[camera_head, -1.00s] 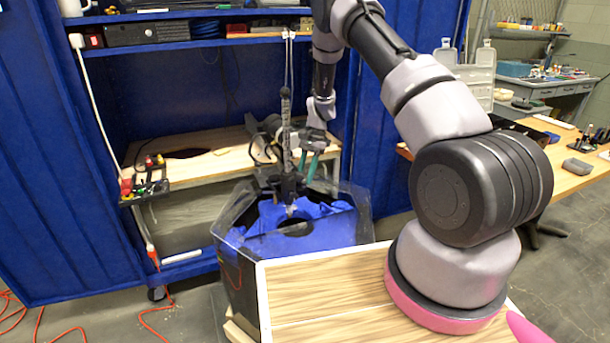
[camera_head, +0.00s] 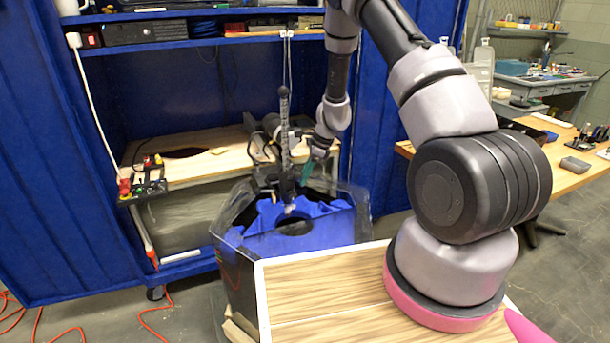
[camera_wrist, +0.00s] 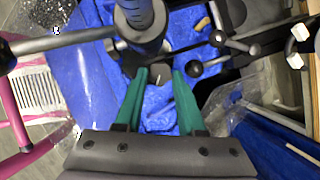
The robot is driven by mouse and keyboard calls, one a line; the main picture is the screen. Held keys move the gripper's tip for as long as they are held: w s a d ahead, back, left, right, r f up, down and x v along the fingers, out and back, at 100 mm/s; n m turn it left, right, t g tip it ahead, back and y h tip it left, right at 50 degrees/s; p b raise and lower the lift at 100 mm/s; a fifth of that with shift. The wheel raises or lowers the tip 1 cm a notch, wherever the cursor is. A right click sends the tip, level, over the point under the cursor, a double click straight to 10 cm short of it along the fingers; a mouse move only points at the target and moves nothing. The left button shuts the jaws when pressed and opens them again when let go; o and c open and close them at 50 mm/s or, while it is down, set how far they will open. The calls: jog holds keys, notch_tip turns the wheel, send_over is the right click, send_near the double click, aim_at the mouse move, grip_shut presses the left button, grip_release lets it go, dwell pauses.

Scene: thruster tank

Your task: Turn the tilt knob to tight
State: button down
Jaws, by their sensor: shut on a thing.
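The thruster assembly (camera_head: 284,165) stands upright with its shaft over the blue-lined tank (camera_head: 238,282). In the wrist view its round grey shaft (camera_wrist: 142,22) is at the top. My gripper (camera_wrist: 160,75) has two green fingers closed on a small dark piece just below the shaft, which I take for the tilt knob (camera_wrist: 158,77). The fingers cover its sides, so its turn position cannot be read. In the head view my gripper (camera_head: 304,180) is beside the thruster's bracket, and the knob is hidden there.
In the wrist view, black-ball levers (camera_wrist: 215,52) stick out right of the shaft, and a long bar (camera_wrist: 60,42) runs left. A wooden workbench (camera_head: 225,160) is behind the tank. A wooden deck (camera_head: 330,300) is in front.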

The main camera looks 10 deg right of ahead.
jog(key=m, duration=0.2)
jog(key=m+t, duration=0.1)
jog(key=m, duration=0.1)
jog(key=shift+s+a+m+t+h, duration=0.1)
jog(key=shift+s+m+t+h, duration=0.1)
jog(key=shift+m+t+h, duration=0.15)
jog(key=m, duration=0.2)
jog(key=m+t+h, duration=0.1)
jog(key=m, duration=0.2)
jog(key=shift+s+a+m+t+h, duration=0.1)
jog(key=shift+a+m+t+h, duration=0.15)
jog(key=shift+m, duration=0.1)
jog(key=c, duration=0.5)
grip_release()
jog(key=shift+s+a, duration=0.1)
